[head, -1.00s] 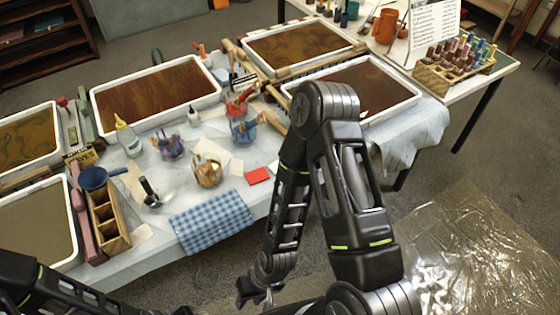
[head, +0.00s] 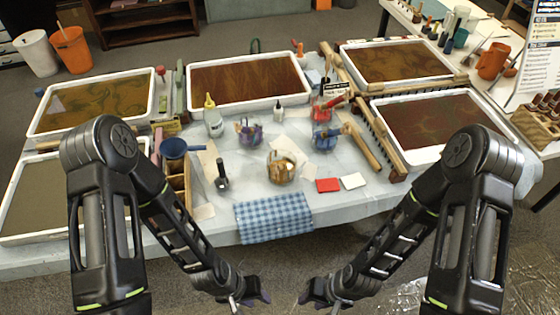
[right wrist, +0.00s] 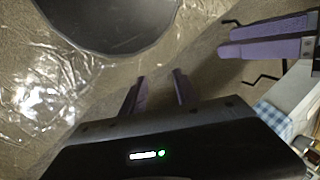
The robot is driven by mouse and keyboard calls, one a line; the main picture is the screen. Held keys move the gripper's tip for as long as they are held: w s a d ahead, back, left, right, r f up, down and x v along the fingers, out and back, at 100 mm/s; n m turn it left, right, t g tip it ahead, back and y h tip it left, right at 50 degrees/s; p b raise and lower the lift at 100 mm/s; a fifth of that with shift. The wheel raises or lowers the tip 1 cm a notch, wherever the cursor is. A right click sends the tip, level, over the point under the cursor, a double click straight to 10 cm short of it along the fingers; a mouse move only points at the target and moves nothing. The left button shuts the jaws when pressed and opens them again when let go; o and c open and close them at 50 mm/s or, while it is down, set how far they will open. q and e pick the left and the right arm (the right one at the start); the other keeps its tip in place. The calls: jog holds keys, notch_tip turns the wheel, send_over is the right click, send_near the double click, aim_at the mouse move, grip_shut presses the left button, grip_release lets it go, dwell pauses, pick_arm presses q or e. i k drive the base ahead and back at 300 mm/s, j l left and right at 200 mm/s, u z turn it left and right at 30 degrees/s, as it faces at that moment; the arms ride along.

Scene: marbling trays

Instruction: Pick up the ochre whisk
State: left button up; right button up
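The ochre whisk appears to be the ochre bundle (head: 284,163) in a clear round jar (head: 281,177) at the front middle of the table; its single shape is too small to make out. My left gripper (head: 250,300) is open and empty, in front of the table's near edge. My right gripper (head: 317,301) is also open and empty, just to its right; its two purple fingers stand apart in the right wrist view (right wrist: 160,90). The left gripper's purple fingers show there too (right wrist: 262,38). Both grippers are well short of the jar.
Jars with purple (head: 249,133), blue (head: 325,138) and red (head: 325,112) bundles stand behind. A blue checked cloth (head: 272,217) hangs over the near edge. A red card (head: 328,185), a dark upright tool (head: 222,178) and a wooden caddy (head: 178,187) flank the ochre jar. Marbling trays (head: 246,102) surround them.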

aim_at(281, 166)
jog(key=i+j, duration=0.1)
jog(key=i, duration=0.25)
jog(key=u, duration=1.4)
jog(key=z, duration=1.4)
